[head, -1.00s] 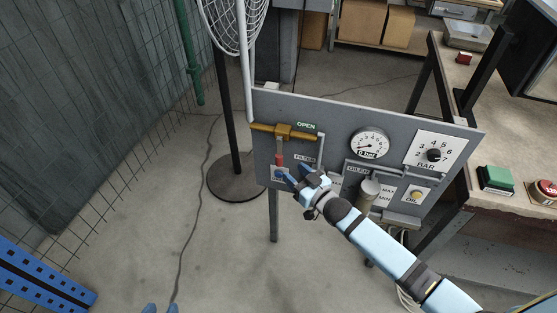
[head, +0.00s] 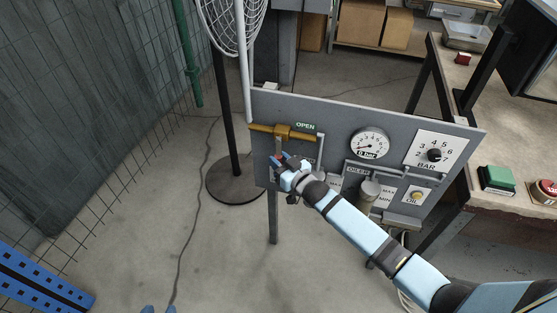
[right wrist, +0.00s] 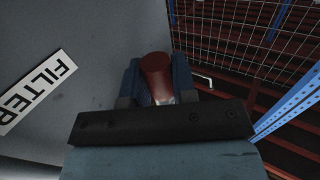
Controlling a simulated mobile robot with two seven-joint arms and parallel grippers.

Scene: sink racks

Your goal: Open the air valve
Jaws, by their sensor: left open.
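The air valve has a brass pipe body (head: 283,132) at the upper left of the grey panel (head: 335,113), beside a green OPEN label (head: 305,126). Its lever hangs down from the brass body. The lever's red grip (right wrist: 155,72) sits between the two fingers of my right gripper (right wrist: 158,85) and fills the gap between them. In the head view my right gripper (head: 278,161) covers most of the red grip. My left gripper (head: 159,309) shows only as blue fingertips at the bottom edge, open, away from the panel.
A workbench with a green button (head: 497,178) is at right.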

